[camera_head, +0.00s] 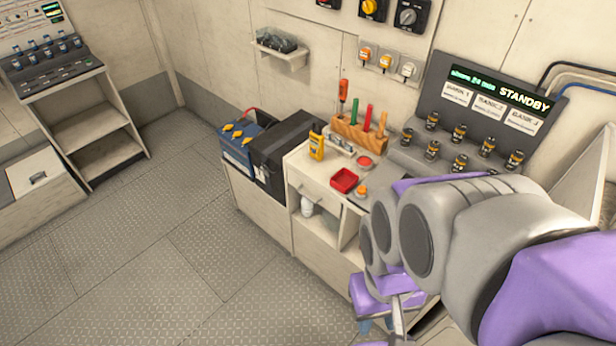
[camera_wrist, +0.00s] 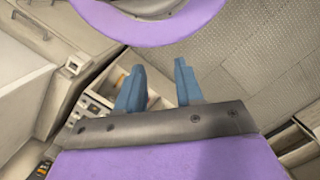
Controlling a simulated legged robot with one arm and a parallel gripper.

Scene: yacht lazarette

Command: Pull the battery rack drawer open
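My gripper shows in the wrist view with two blue fingers (camera_wrist: 158,88) spread apart and nothing seen between them. In the head view its blue fingertips (camera_head: 376,325) show only partly at the bottom edge, below my grey and purple arm. Behind the fingers in the wrist view is a beige open compartment (camera_wrist: 158,78) with small items beside it; I cannot tell whether it is the battery rack drawer. In the head view a blue battery (camera_head: 240,146) and a black box (camera_head: 284,150) sit in a beige rack (camera_head: 262,212). My arm hides the area below the console.
A white bench (camera_head: 310,172) with a small-handled drawer front holds a yellow meter (camera_head: 316,142), a red tray (camera_head: 343,180) and a wooden tool block (camera_head: 360,130). A console (camera_head: 500,95) reads STANDBY. The grey tread-plate floor (camera_head: 130,250) at left is clear.

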